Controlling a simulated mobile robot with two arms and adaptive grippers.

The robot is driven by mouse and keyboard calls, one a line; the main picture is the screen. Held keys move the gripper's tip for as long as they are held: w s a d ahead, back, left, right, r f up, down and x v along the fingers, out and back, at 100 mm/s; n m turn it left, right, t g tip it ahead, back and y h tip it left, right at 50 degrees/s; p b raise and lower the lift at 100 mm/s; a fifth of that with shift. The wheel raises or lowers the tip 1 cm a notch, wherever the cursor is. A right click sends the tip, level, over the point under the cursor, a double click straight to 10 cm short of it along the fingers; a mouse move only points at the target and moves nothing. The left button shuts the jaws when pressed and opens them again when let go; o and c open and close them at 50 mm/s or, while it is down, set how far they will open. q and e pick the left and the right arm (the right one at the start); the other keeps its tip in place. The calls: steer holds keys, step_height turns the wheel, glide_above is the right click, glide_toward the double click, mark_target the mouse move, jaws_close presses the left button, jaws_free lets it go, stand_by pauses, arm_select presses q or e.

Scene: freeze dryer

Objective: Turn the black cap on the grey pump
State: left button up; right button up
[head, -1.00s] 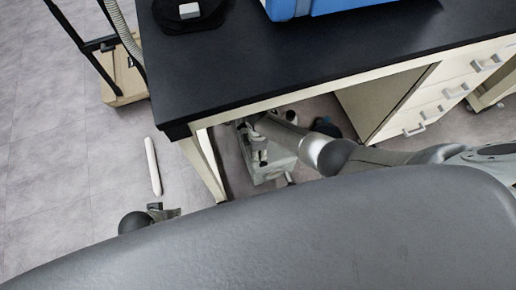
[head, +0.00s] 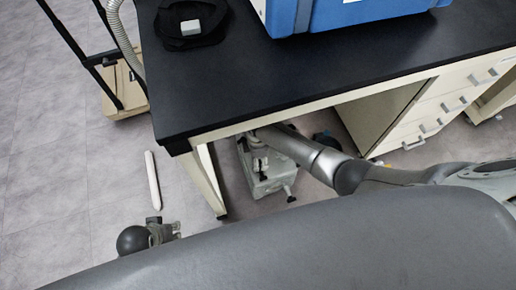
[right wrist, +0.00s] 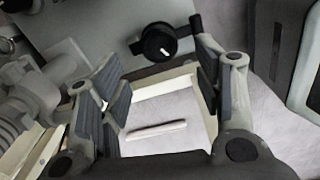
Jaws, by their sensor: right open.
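The grey pump (head: 262,186) stands on the floor under the bench, partly hidden by my right arm in the head view. In the right wrist view the pump's grey face (right wrist: 105,22) fills the upper part, with the round black cap (right wrist: 160,42) on it, bearing a white mark. My right gripper (right wrist: 162,75) is open and empty, its fingers on either side below the cap, apart from it. In the head view the right gripper is hidden under the bench. My left gripper (head: 164,233) hangs over the floor at lower left, away from the pump; its jaws are too small to judge.
The black-topped bench (head: 200,90) overhangs the pump, with a leg (head: 207,180) left of it and drawers (head: 430,105) to the right. A blue machine (head: 340,12) stands on top. A white bar (head: 152,180) lies on open floor; a cart (head: 125,95) stands at left.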

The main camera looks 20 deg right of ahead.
step_height(320, 180, up, 6)
steer(key=shift+r, duration=0.2)
stand_by(0.3)
